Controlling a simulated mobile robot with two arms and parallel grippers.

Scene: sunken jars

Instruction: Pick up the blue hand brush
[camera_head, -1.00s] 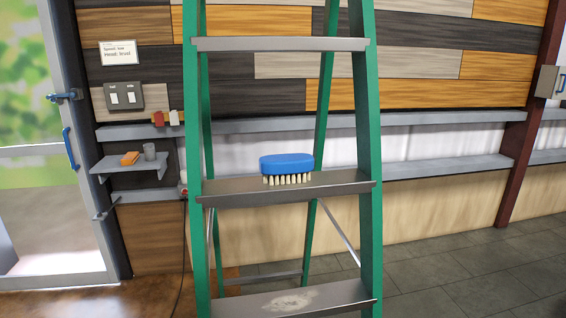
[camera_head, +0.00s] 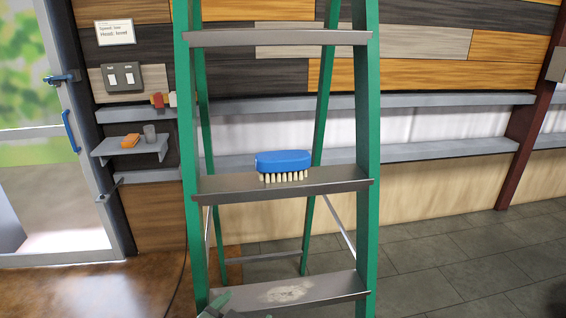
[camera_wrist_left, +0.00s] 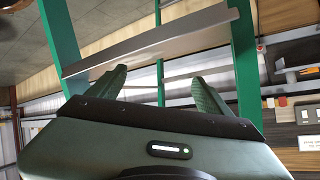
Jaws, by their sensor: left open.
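The blue hand brush (camera_head: 283,161) lies bristles down on the middle step (camera_head: 225,187) of a green ladder (camera_head: 367,120) in the head view. Its pale bristles rest on the grey tread, a little right of the step's middle. The tips of my left gripper (camera_head: 240,310) show at the bottom edge, low in front of the lower step and well below the brush. In the left wrist view, the left gripper (camera_wrist_left: 160,88) is open and empty, with a ladder step beyond its fingers. The brush does not show there. My right gripper is not recognisable.
An upper step (camera_head: 280,38) crosses above the brush, and a lower step (camera_head: 320,290) with a pale smudge lies below it. Long wall shelves (camera_head: 430,147) run behind the ladder. A small shelf (camera_head: 130,148) at left holds an orange block and a grey cup.

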